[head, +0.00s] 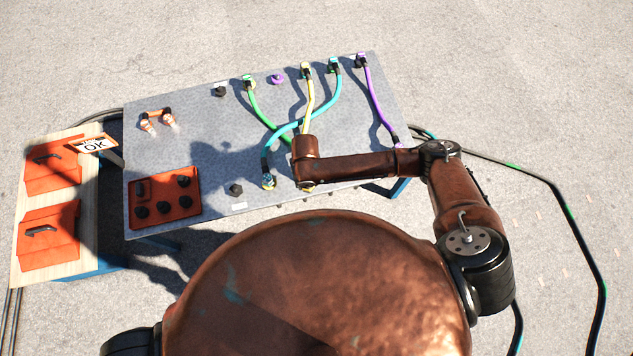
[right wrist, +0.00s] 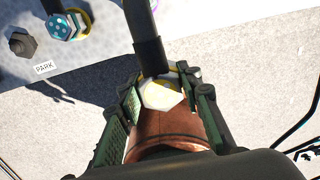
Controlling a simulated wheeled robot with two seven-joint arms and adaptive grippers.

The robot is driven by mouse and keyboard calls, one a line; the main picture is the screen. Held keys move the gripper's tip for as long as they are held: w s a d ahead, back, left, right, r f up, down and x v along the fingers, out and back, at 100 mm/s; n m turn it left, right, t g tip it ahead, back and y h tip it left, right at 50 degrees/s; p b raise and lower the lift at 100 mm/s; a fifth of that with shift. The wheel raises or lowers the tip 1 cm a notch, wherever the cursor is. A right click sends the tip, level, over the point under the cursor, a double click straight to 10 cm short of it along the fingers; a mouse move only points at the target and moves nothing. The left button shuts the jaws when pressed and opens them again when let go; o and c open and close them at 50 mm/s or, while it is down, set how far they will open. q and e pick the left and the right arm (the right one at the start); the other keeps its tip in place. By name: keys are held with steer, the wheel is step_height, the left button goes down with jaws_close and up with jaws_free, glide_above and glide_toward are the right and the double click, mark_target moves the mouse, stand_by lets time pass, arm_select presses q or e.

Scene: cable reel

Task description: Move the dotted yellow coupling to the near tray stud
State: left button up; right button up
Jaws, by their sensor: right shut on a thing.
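My right gripper (right wrist: 162,100) is shut on a white-and-yellow coupling (right wrist: 161,93) with a black sleeve. No dots show on its visible face. In the head view my right arm covers most of this gripper and the coupling, at the panel's near edge below the yellow cable (head: 309,95). An orange tray (head: 143,216) with several black studs lies at the panel's near left. I cannot tell which one is the near tray stud. My left gripper is out of view.
A dotted cyan coupling (right wrist: 64,27) and a black stud (right wrist: 22,43) by a PARK label (right wrist: 44,67) are left of my right gripper. Green (head: 262,116) and purple (head: 377,98) cables cross the grey panel (head: 215,150). Orange lidded boxes (head: 49,232) stand further left.

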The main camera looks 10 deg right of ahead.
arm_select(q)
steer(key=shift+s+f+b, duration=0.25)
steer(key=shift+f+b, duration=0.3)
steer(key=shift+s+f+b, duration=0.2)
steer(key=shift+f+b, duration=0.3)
arm_select(e)
steer(key=w+a, duration=0.3)
steer(key=a, duration=0.7)
steer(key=shift+w, duration=0.3)
steer(key=shift+a, duration=0.1)
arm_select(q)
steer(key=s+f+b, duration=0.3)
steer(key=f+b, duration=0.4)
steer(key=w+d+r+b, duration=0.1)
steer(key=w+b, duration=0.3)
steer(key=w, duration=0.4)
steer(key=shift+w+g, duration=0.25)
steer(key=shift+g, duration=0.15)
arm_select(e)
steer(key=w+a, duration=0.3)
steer(key=a, duration=0.6)
steer(key=w+a, duration=0.3)
steer(key=a, duration=0.6)
steer(key=shift+w+a+f, duration=0.2)
steer(key=shift+w+f, duration=0.05)
